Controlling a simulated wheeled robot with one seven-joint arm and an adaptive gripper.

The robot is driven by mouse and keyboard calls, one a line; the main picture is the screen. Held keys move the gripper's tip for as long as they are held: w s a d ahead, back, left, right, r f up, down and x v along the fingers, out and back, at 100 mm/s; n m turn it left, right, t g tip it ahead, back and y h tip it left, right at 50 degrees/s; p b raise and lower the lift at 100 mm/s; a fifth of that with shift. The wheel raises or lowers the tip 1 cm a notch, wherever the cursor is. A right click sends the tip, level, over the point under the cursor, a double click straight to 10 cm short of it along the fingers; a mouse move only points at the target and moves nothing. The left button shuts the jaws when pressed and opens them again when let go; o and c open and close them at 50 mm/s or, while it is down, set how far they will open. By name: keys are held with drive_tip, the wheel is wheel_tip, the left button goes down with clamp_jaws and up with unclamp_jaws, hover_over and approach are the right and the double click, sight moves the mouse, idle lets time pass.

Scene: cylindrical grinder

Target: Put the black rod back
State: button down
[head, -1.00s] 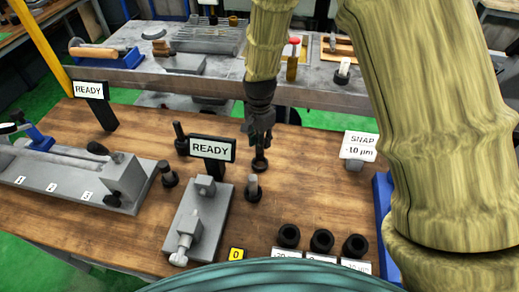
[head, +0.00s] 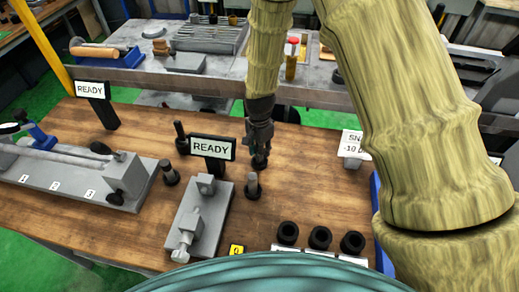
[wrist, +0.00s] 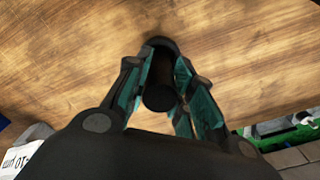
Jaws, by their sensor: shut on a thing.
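A black rod with a wide round foot (head: 260,161) stands upright at the middle back of the wooden table, beside the right edge of a READY sign. My gripper (head: 260,142) points down over it and is shut on its upper part. In the wrist view the rod (wrist: 160,82) sits between the two teal-lined fingers (wrist: 160,68), its foot beyond them against the wood. The foot seems to be on or very near the table; I cannot tell which.
Other dark rods stand nearby: one at the back left (head: 181,139), one beside the grey fixture (head: 170,174) and a grey-topped one (head: 253,186). A READY sign (head: 212,147) rises close left of my gripper. Black rings (head: 319,237) line the front.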

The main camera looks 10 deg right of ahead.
drive_tip(key=shift+f, duration=0.1)
drive_tip(key=c, duration=1.2)
unclamp_jaws()
drive_tip(key=shift+r+b, duration=1.95)
drive_tip(key=shift+r, duration=4.2)
